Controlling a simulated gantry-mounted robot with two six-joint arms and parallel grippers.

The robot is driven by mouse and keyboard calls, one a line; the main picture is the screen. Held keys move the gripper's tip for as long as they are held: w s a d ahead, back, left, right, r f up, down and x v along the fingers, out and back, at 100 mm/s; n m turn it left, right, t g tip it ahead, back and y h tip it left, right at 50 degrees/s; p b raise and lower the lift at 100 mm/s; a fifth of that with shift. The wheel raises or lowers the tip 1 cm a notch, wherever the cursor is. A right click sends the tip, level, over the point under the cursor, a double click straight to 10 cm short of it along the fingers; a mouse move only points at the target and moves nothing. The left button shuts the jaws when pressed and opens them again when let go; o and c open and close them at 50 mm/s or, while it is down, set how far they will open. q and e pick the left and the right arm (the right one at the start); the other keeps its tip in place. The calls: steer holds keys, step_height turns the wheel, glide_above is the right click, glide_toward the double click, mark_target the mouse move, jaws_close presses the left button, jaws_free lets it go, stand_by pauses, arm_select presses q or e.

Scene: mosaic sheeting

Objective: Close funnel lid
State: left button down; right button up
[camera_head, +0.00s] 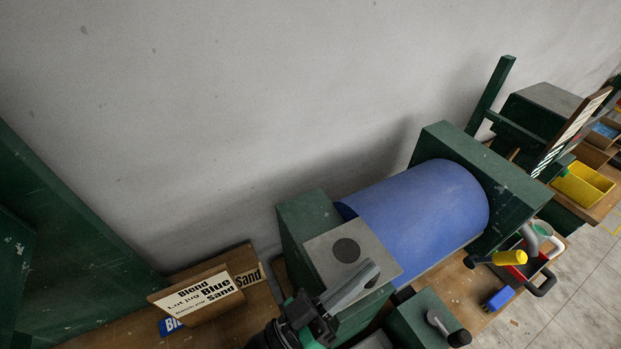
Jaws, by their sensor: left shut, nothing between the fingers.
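A grey square plate (330,246) with a dark round spot lies on top of the green block at the left end of the blue drum (420,214). The spot may be a hole or a disc; I cannot tell. No part stands out clearly as the funnel lid. My left gripper (370,272) comes in from the bottom edge, its grey fingers together and empty. The fingertips overlap the lower right part of the plate in the picture; I cannot tell whether they touch it. My right gripper is out of view.
A smaller green block (424,318) with a black-knobbed crank is right of my gripper. A red tray (528,266), yellow-handled tool (510,257), blue brush (499,299) and yellow bin (583,186) lie farther right.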

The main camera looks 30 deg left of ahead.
arm_select(q)
steer(key=shift+f, duration=0.2)
step_height(320, 180, up, 5)
steer(key=p, duration=0.4)
steer(key=shift+s+a+f+b, duration=0.25)
steer(key=shift+s+f+b, duration=0.1)
steer(key=shift+f, duration=0.15)
steer(key=shift+s+a+f+b, duration=0.2)
steer(key=shift+s+f+b, duration=0.1)
steer(key=shift+f, duration=0.15)
steer(key=a+b+v, duration=0.1)
steer(key=b+v, duration=0.2)
steer(key=v, duration=0.5)
steer(key=shift+r, duration=0.25)
